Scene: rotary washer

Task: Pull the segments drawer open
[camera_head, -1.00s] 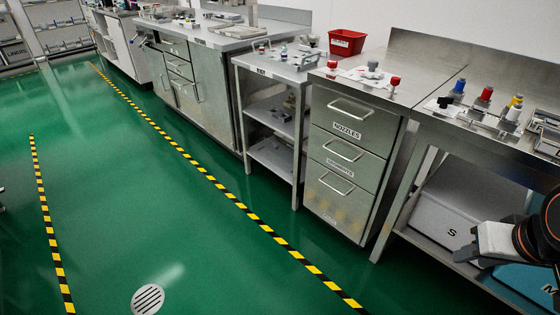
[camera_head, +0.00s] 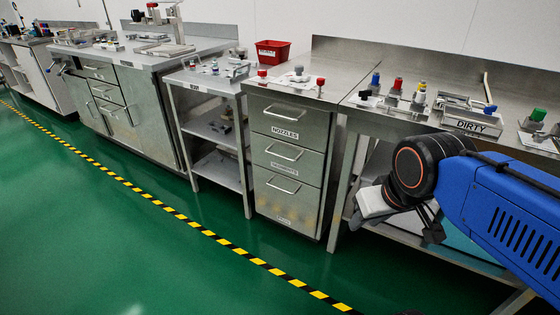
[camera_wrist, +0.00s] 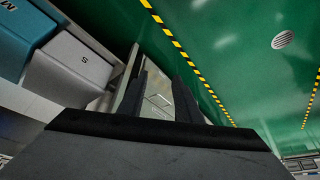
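A steel drawer cabinet (camera_head: 287,150) stands mid-view with three drawers, all closed. The top one is labelled NOZZLES. The middle drawer (camera_head: 270,155) has a bar handle (camera_head: 284,153) and a small label that seems to read SEGMENTS. The bottom drawer (camera_head: 275,195) has a similar handle. My gripper (camera_head: 432,225) is right of the cabinet and apart from it, partly hidden by my wrist. In the wrist view my gripper (camera_wrist: 160,80) has its two dark fingers spread, with nothing held. The cabinet front (camera_wrist: 158,103) shows small between and beyond them.
A steel bench (camera_head: 440,120) right of the cabinet carries colored-top parts and a box marked DIRTY (camera_head: 472,122). An open-shelf table (camera_head: 205,80) stands left of the cabinet. A red bin (camera_head: 272,50) is behind. Green floor (camera_head: 150,250) in front is clear, with a yellow-black stripe.

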